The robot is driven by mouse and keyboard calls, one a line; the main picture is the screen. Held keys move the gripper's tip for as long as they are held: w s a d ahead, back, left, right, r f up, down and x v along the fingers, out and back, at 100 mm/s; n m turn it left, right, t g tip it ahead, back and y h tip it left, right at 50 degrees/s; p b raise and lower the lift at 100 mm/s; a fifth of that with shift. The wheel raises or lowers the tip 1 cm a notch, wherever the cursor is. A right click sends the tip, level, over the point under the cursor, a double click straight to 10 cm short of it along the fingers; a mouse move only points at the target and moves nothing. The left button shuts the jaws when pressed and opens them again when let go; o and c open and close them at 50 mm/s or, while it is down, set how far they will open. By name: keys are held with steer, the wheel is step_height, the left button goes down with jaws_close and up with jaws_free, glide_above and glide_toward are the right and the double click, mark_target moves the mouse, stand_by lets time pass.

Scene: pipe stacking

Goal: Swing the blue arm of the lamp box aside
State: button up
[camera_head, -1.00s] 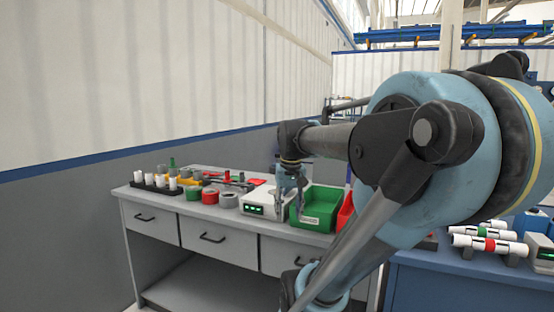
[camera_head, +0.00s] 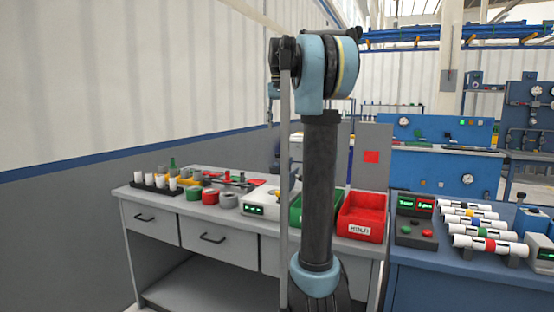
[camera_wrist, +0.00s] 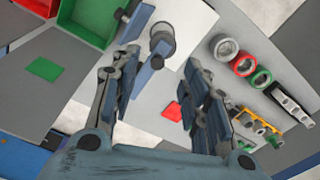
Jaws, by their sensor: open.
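The lamp box (camera_head: 262,198) is a white box with a green-lit front on the grey bench, partly hidden behind my arm in the head view. In the wrist view its pale top (camera_wrist: 190,18) is at the upper middle, with a round grey fitting (camera_wrist: 162,42) on it. A blue bar, apparently the blue arm (camera_wrist: 150,70), runs beside that fitting, partly between my fingertips in the picture. The head view does not show the fingers clearly.
A green bin (camera_head: 310,205) and a red bin (camera_head: 361,216) stand right of the lamp box. Grey, red and green rings (camera_head: 210,196) and a rack of white pipes (camera_head: 160,182) are to its left. A blue bench (camera_head: 430,268) holds several banded pipes (camera_head: 485,232).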

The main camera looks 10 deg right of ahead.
step_height(320, 180, up, 2)
glide_above(278, 155)
steer(key=w, duration=0.1)
step_height(278, 155, down, 17)
steer(key=shift+w+d+r, duration=0.1)
steer(key=shift+w+d, duration=0.05)
stand_by(0.5)
jaws_close()
